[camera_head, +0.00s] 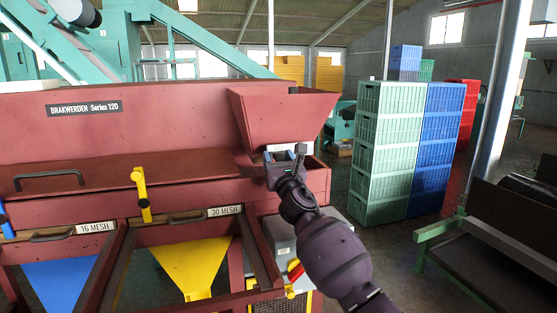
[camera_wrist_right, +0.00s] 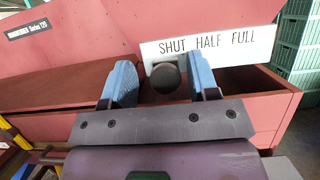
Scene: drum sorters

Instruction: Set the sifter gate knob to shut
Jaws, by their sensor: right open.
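The sifter gate knob (camera_wrist_right: 166,78) is a dark round knob in the right wrist view. It sits at the lower left of a white plate (camera_wrist_right: 225,46) reading SHUT, HALF, FULL, just below the word SHUT. My right gripper (camera_wrist_right: 160,84) is open, with one blue finger on each side of the knob and a gap showing on both sides. In the head view, my right gripper (camera_head: 284,158) is in front of the plate, below the red hopper (camera_head: 280,115), and I cannot make out the knob there. My left gripper is not in view.
The red sifter (camera_head: 180,125) fills the left, with a yellow handle (camera_head: 141,193) and drawers marked 16 MESH and 30 MESH. Green crates (camera_head: 385,150) and blue crates (camera_head: 435,140) stand stacked to the right. A conveyor (camera_head: 500,240) is at the lower right.

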